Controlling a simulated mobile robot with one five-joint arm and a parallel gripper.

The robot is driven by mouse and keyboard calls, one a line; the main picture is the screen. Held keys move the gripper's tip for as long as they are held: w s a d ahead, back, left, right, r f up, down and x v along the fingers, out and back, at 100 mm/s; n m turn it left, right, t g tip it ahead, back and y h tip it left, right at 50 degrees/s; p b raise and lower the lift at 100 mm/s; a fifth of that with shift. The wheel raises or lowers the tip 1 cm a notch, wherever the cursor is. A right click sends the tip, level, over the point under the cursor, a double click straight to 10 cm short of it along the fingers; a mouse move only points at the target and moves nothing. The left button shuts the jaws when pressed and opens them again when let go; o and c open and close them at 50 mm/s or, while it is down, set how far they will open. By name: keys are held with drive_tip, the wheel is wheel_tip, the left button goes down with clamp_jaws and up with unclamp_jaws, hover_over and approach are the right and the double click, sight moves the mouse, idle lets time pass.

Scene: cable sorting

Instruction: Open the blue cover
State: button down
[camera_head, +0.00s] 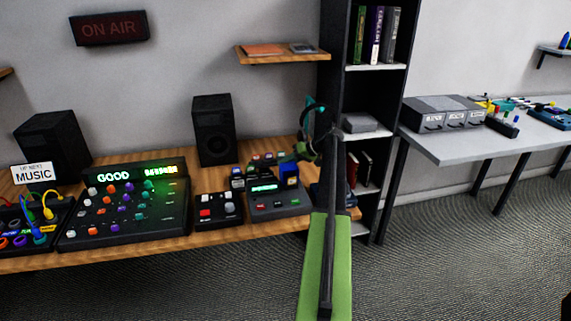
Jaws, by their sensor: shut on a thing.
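A small blue cover (290,169) stands at the back right of a dark button box (279,203) on the wooden desk. It looks raised, with a bit of yellow low on it, but its exact angle is too small to tell.
Left of the button box are a small box (217,210), a mixer panel (122,206) and a patch box with cables (30,226). A speaker (214,130) stands behind. A dark shelf unit (352,85) rises right of the desk, then a grey table (465,146).

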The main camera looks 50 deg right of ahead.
drive_tip(key=shift+s+a+f, duration=0.2)
drive_tip(key=shift+s+f, duration=0.05)
drive_tip(key=c, duration=1.4)
unclamp_jaws()
drive_tip(key=shift+f, duration=0.1)
drive_tip(key=shift+o, duration=0.2)
drive_tip(key=shift+w, duration=0.1)
drive_tip(key=shift+d+r, duration=0.1)
drive_tip(key=shift+r, duration=0.2)
drive_tip(key=p+v, duration=1)
drive_tip(key=v, duration=0.7)
drive_tip(key=shift+p, duration=0.4)
